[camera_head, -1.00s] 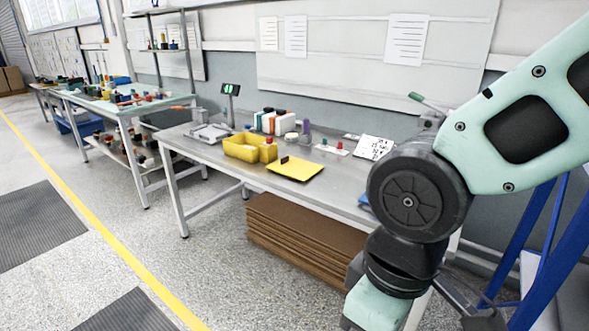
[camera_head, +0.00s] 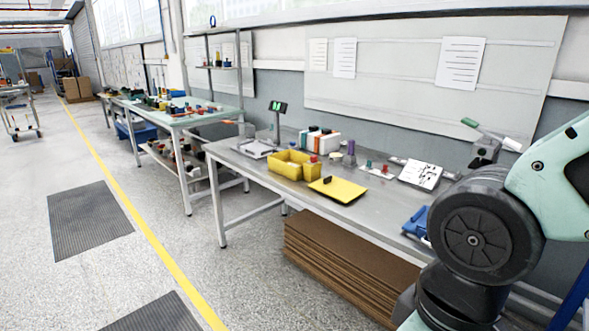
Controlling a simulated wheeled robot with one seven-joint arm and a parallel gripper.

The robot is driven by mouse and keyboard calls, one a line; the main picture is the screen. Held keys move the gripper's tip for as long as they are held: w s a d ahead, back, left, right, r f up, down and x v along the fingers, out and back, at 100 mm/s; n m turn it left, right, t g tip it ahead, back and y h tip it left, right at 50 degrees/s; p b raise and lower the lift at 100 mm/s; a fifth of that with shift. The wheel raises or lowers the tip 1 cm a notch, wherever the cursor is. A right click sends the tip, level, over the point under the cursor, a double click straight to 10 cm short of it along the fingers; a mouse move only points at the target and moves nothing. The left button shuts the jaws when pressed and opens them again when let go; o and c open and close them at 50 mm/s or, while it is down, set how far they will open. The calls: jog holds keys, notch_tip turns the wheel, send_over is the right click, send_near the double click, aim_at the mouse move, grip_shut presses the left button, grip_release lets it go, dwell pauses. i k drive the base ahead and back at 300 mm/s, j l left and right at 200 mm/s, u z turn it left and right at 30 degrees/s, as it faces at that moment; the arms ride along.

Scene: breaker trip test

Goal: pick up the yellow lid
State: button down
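The yellow lid (camera_head: 339,191) lies flat on the near grey workbench (camera_head: 252,159), close to its front edge. It is a flat yellow plate with a small dark handle on top. It lies just in front of and to the right of a yellow bin (camera_head: 288,167). My arm fills the right side of the view, to the right of the lid and well apart from it. My gripper is out of the frame, so its fingers do not show.
Brown boards (camera_head: 340,262) are stacked under the bench. The floor in front is free.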

aim_at(344, 191)
jog(key=i+j, duration=0.9)
jog(key=i, duration=0.25)
jog(key=i+j, duration=0.45)
jog(key=i+j+u, duration=0.1)
jog(key=i+j, duration=0.35)
jog(key=i, duration=0.2)
